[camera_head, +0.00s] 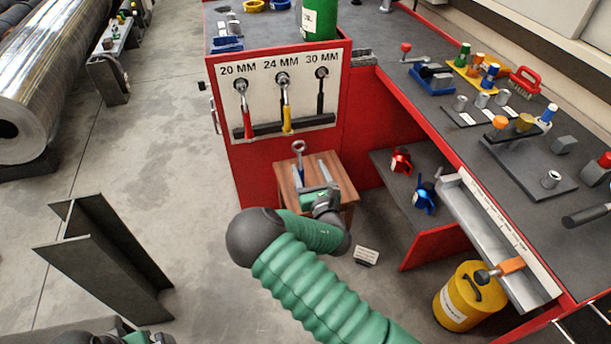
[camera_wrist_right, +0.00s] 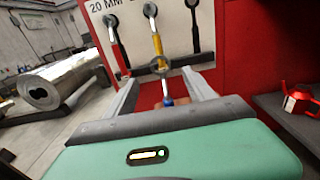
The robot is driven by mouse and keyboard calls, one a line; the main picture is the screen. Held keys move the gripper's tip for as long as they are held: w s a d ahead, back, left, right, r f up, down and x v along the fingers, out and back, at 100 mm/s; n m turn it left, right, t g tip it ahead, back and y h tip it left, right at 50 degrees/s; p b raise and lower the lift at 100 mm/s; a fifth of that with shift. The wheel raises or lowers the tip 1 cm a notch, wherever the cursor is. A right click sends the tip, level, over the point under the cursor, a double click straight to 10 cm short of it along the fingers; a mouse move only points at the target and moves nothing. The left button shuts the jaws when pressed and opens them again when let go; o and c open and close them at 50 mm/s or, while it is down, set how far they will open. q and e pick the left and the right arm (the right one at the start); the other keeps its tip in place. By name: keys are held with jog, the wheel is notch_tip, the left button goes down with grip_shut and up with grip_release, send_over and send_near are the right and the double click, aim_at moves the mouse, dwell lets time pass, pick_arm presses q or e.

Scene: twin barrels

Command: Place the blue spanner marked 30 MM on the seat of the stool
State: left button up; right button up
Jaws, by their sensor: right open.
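The blue spanner (camera_head: 301,173) is at the wooden stool (camera_head: 283,178), its grey ring end up in the picture, past the seat's back edge. My right gripper (camera_head: 314,164) is open over the seat, and the spanner shows between its fingers, nearer the left one, apart from both. In the right wrist view the spanner's ring (camera_wrist_right: 160,65) and blue handle (camera_wrist_right: 168,101) also show between the spread fingers (camera_wrist_right: 165,90). The handle's lower part is hidden by the gripper. I cannot tell whether it touches the seat, and no marking is readable.
The white board (camera_head: 262,105) on the red cabinet holds a red and a yellow spanner; its 30 MM place shows a black shape. A low shelf (camera_head: 385,170) with red and blue items stands right of the stool. The floor between is clear.

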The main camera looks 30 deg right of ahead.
jog(key=s+f+m+g, duration=0.6)
jog(key=m+g, duration=0.1)
jog(key=m, duration=0.9)
jog(key=s+a+r+m+g+y, duration=0.2)
jog(key=s+a+m+g, duration=0.2)
jog(key=s+a+m, duration=0.3)
jog(key=s+a+r+m+g+y, duration=0.2)
jog(key=s+a+m+g, duration=0.1)
jog(key=s+a+m, duration=0.4)
jog(key=s+m, duration=0.3)
jog(key=s, duration=0.4)
jog(key=shift+r+g, duration=0.35)
jog(key=shift+g, duration=0.05)
